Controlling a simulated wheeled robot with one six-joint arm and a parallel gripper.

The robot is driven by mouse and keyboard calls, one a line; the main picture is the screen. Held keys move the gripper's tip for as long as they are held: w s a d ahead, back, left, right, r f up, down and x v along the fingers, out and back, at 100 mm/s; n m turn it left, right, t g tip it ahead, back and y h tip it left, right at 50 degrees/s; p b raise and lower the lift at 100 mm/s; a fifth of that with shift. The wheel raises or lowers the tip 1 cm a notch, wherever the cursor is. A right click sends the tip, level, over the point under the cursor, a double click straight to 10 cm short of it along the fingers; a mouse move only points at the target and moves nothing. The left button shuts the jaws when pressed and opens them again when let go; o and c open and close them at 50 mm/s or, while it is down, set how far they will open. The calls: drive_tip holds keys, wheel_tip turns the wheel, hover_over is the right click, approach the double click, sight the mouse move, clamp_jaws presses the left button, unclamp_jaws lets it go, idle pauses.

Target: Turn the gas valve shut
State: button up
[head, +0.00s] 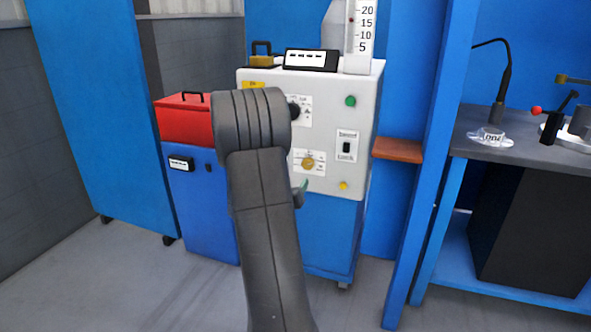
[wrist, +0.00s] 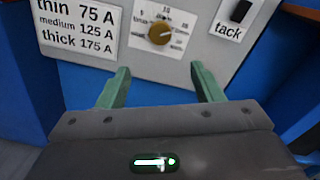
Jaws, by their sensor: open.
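I cannot make out a thing that is clearly a gas valve in either view. A round brass knob (head: 308,163) with a scale is on the light grey panel of the machine. It also shows in the wrist view (wrist: 160,34), above and beyond my fingertips, apart from them. My gripper (wrist: 163,82) has two green fingers spread wide with nothing between them, pointing at the panel. In the head view my arm hides most of the gripper; only a bit of green finger shows beside the arm.
The machine's grey panel (head: 327,130) also carries a black knob (head: 294,111), a green button (head: 350,101) and a black switch (head: 346,147). A red box (head: 184,122) stands left. A brown shelf (head: 398,150), blue post (head: 433,150) and workbench (head: 525,140) are right. Floor is clear at left.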

sight(307, 165)
drive_tip(key=shift+m, duration=0.6)
drive_tip(key=b+x, duration=0.1)
drive_tip(key=x, duration=1.3)
drive_tip(key=shift+w, duration=0.1)
drive_tip(key=c, duration=1)
